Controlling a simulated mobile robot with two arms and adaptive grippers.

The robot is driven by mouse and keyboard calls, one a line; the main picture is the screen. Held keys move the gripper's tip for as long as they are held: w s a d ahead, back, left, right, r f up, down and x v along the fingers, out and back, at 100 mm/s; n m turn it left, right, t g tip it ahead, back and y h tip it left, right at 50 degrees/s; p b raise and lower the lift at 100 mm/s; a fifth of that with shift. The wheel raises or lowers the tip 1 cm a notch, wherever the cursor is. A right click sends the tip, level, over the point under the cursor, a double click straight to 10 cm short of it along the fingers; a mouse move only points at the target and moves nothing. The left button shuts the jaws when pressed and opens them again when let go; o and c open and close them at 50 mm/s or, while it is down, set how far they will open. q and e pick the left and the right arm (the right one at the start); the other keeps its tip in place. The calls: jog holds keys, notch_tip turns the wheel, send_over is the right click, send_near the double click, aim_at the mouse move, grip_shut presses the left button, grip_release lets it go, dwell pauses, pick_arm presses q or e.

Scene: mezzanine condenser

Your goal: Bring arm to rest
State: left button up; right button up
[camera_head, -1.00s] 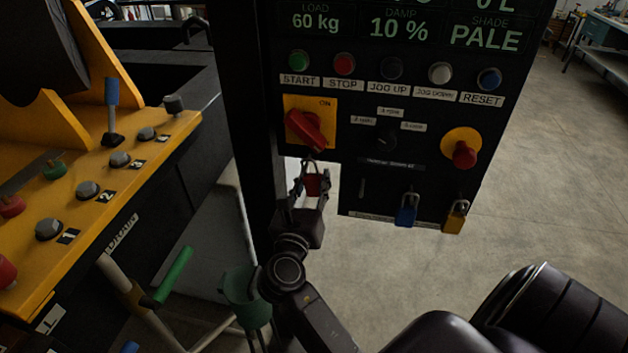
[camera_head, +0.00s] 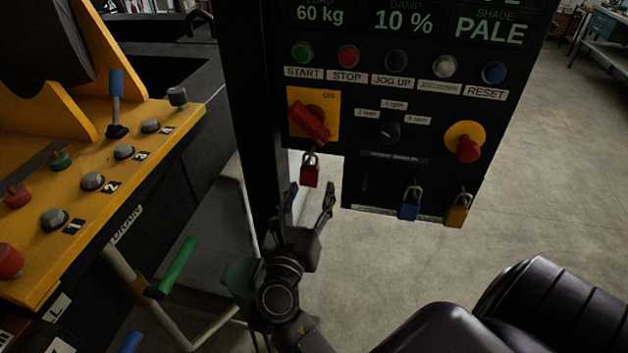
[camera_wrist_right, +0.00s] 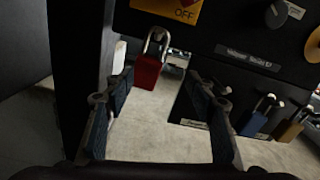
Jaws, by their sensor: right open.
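My right gripper (camera_head: 310,198) is open and empty, just below the control panel, with its fingers pointing up. A red padlock (camera_head: 310,172) hangs from the red rotary switch (camera_head: 309,118) on its yellow plate, above the gripper and apart from its fingertips. In the right wrist view the red padlock (camera_wrist_right: 148,68) hangs ahead between the two spread fingers, with nothing held between them. The padlock's shackle shows at the lower end of the switch. My left gripper is in neither view.
The black control panel (camera_head: 352,165) also carries a blue padlock (camera_head: 410,204) and a yellow padlock (camera_head: 457,212) at its lower edge. A yellow console (camera_head: 80,215) with buttons and a lever stands left. A green-handled bar (camera_head: 176,268) juts out below it.

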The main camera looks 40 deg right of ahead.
jog(key=w+a+f+m+y+b, duration=0.1)
jog(key=a+f+y, duration=0.2)
jog(key=f, duration=0.7)
jog(key=w+a+f+y, duration=0.1)
jog(key=a+f+y, duration=0.15)
jog(key=f, duration=0.65)
jog(key=s+a+f+m+g+y+b, duration=0.1)
jog(key=s+a+f+m+y, duration=0.15)
jog(key=f, duration=0.55)
jog(key=s+a+f+m+g+y, duration=0.1)
jog(key=s+f+g, duration=0.15)
jog(key=f, duration=0.55)
jog(key=s+a+f+m+y+b, duration=0.1)
jog(key=s+a+f+m, duration=0.15)
jog(key=f, duration=0.55)
jog(key=s+f+m+g+y+b, duration=0.1)
jog(key=s+f+m+g+y, duration=0.3)
jog(key=s+f+m, duration=1)
jog(key=s+d+f+m+g, duration=0.1)
jog(key=s+f, duration=0.2)
jog(key=s, duration=0.4)
jog(key=s+d+f+m+g, duration=0.1)
jog(key=s+f+m, duration=0.1)
jog(key=s+f, duration=0.2)
jog(key=s+d+f+m+g+b, duration=0.1)
jog(key=s+f, duration=0.3)
jog(key=s, duration=0.6)
jog(key=shift+m, duration=0.6)
jog(key=shift+s, duration=0.1)
